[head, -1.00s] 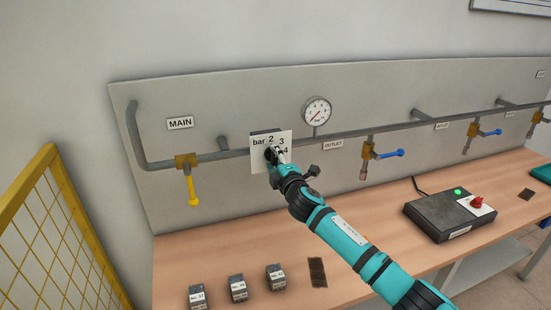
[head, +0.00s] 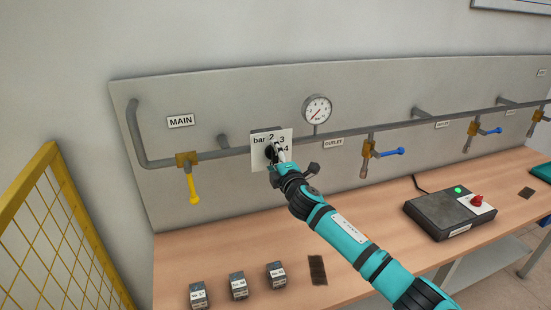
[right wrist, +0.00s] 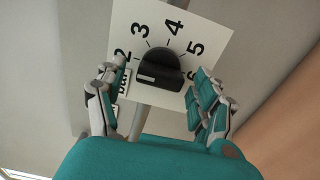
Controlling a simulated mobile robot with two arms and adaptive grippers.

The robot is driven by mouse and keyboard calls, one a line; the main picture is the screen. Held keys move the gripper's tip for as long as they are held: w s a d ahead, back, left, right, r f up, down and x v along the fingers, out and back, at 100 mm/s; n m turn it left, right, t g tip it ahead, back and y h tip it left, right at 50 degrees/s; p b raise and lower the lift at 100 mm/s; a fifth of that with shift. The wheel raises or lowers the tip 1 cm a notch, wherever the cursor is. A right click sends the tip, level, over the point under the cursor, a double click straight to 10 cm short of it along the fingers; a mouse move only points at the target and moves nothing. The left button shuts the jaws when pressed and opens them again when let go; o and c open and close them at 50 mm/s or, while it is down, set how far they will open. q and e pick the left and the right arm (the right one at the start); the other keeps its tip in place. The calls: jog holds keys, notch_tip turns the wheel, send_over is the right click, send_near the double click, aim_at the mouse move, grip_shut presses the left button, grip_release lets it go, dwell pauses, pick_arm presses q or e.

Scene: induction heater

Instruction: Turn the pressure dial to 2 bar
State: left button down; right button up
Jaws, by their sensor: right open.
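The pressure dial is a black knob (right wrist: 165,68) on a white square plate (right wrist: 212,38) with numbers from 2 to 6 legible in the right wrist view. The knob has a small light mark on its lower left part; I cannot tell its exact setting. In the head view the plate (head: 258,140) sits on the pipe, and my gripper hides part of the knob and numbers. My right gripper (right wrist: 160,73) is open, its fingers on either side of the knob, apart from it in the wrist view. My left gripper is not in view.
A round pressure gauge (head: 317,109) is above the pipe, right of the plate. A yellow-handled main valve (head: 193,188) is to the left, blue-handled outlet valves (head: 389,153) to the right. A control box (head: 437,218) and small labelled blocks (head: 238,287) are on the table. A yellow fence stands at left.

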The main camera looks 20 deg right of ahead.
jog(key=shift+s, duration=0.1)
jog(key=s, duration=1.1)
jog(key=shift+s+d, duration=0.2)
jog(key=shift+s, duration=0.2)
